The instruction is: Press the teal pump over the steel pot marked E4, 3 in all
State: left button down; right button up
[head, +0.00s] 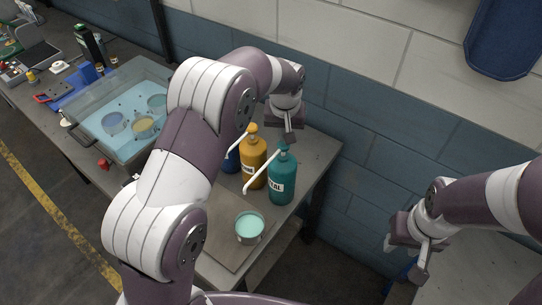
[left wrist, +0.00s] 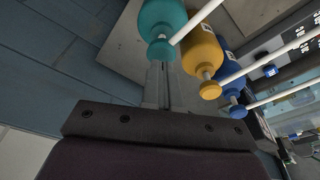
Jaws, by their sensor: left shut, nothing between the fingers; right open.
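My left gripper (head: 289,136) is shut and empty, just above the teal pump head. In the left wrist view its fingers (left wrist: 158,68) end by the teal pump head (left wrist: 161,49); I cannot tell whether they touch. My right gripper (head: 406,256) is open and empty at the right, away from the bottles.
A yellow-orange pump bottle (head: 253,163) and a blue one (head: 232,159) stand close left of the teal bottle. A clear tank (head: 100,133) with several round pots is at the left. A brick wall (head: 345,130) rises behind. My left arm hides part of the table.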

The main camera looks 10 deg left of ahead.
aim_at(284, 144)
pick_arm(q)
jog(key=shift+f, duration=0.1)
jog(key=shift+s+f+b, duration=0.1)
jog(key=shift+f+b, duration=0.85)
jog(key=shift+f, duration=0.45)
jog(key=shift+r+p, duration=1.2)
jog(key=shift+r, duration=0.3)
jog(key=shift+f, duration=0.2)
